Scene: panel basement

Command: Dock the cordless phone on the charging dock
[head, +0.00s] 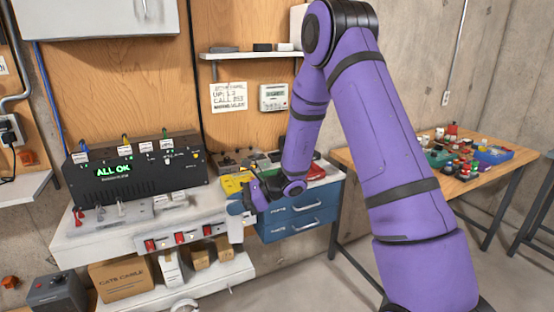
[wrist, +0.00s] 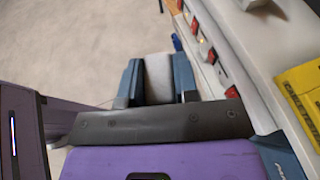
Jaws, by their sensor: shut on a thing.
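My gripper (head: 237,210) is shut on a pale grey block-shaped thing, which looks like the cordless phone (wrist: 158,78). In the wrist view it sits between the two dark blue fingers, with its near end at the gripper's palm. In the head view the phone (head: 236,231) hangs below the fingers, just off the right front edge of the white bench (head: 92,232). I cannot make out the charging dock for certain. Small pale items (head: 172,200) lie on the bench left of my gripper, too small to name. My arm hides part of the bench's right end.
A black panel box (head: 135,190) reading "ALL OK" stands on the bench. A strip with red switches (head: 180,237) runs along the front edge. A yellow item (head: 234,183) lies behind my gripper, near blue drawers (head: 300,222). Boxes fill the lower shelf. The floor ahead is clear.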

